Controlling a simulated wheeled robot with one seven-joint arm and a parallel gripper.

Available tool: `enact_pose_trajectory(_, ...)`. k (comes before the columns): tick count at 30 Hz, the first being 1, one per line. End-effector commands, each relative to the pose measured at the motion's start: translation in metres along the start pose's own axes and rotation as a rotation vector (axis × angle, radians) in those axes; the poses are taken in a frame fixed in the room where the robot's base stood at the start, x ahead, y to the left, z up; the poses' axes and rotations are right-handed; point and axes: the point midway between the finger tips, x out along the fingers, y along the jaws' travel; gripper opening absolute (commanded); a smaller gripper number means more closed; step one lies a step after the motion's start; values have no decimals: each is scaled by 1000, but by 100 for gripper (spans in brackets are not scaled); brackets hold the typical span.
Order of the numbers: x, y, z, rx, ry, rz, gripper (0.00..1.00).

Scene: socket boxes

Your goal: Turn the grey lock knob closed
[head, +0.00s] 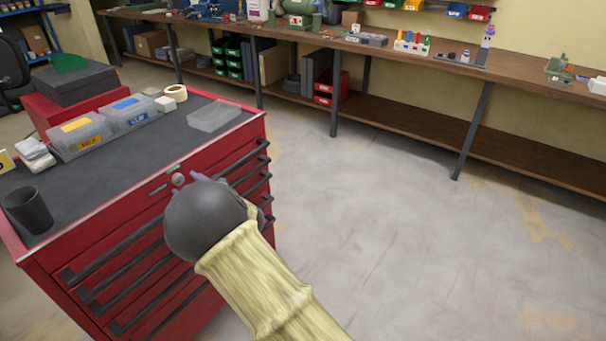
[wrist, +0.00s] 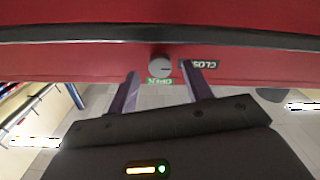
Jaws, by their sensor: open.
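The grey lock knob (head: 178,179) sits on the red front of the tool cabinet, just under the top edge. In the wrist view the round knob (wrist: 160,67) is near the middle, with a green OPEN label (wrist: 159,82) below it and a dark CLOSED label (wrist: 198,64) to its right. The direction of its pointer is too small to tell surely. My gripper (wrist: 158,72) is open, its two fingers one on each side of the knob, with gaps visible. In the head view my wrist hides much of the gripper and part of the drawer fronts.
The red cabinet has a dark top (head: 110,165) with black drawer handles below. On top stand a dark cup (head: 27,210), lidded clear boxes (head: 103,122), an empty clear tray (head: 213,116) and a tape roll (head: 175,93). Open floor (head: 380,230) lies right of the cabinet.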

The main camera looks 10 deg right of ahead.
Motion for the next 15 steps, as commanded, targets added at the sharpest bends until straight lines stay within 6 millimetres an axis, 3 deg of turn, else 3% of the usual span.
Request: enact_pose_trajectory(15,-85,1,0,-2,-1,2,50)
